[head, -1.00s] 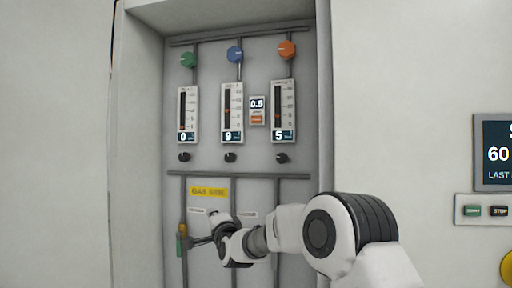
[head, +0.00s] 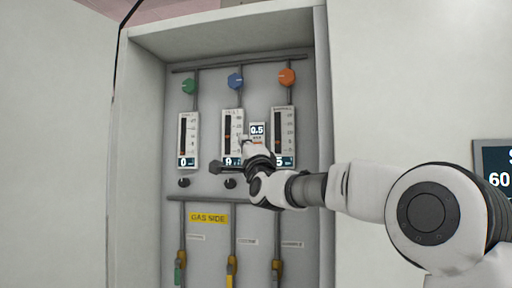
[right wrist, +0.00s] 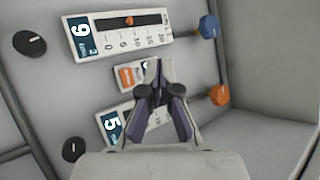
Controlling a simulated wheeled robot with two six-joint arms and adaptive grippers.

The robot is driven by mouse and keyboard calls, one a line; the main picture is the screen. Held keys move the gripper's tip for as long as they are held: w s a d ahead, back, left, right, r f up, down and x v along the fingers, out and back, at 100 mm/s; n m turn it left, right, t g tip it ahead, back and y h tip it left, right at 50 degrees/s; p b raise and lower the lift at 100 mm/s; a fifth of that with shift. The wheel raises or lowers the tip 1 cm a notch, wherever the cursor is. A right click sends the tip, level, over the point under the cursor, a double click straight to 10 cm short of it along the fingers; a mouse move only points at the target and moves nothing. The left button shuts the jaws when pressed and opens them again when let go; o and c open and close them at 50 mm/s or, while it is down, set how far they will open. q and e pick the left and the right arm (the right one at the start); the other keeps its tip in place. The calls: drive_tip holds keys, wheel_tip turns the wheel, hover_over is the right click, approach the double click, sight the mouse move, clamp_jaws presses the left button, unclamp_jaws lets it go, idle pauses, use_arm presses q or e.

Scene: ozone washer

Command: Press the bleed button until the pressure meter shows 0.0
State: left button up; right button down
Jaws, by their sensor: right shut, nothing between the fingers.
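The pressure meter (head: 257,130) is a small box on the cabinet's back panel, between the middle and right flow gauges. It reads 0.5 in the head view. The orange bleed button (right wrist: 126,77) is on the same box; my gripper hides most of it in the head view. My right gripper (head: 246,145) is shut and empty, in front of the panel by the meter. In the right wrist view its fingertips (right wrist: 157,66) overlap the meter beside the button and partly cover the display. I cannot tell whether they touch it. My left gripper is not in view.
Tall flow gauges (head: 189,140) flank the meter, with green, blue and orange knobs (head: 287,77) above and black knobs (head: 184,182) below. Pipes with valves (head: 231,268) run lower down. The cabinet's side wall (head: 322,120) stands close on the right.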

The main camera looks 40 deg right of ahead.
drive_tip(key=w+d+p, duration=0.5)
drive_tip(key=d+p, duration=0.1)
drive_tip(key=shift+w+d+p, duration=0.3)
drive_tip(key=shift+w+d, duration=0.05)
drive_tip(key=shift+d, duration=0.1)
idle(1.3)
drive_tip(key=shift+w+d+p, duration=0.25)
drive_tip(key=shift+p, duration=0.05)
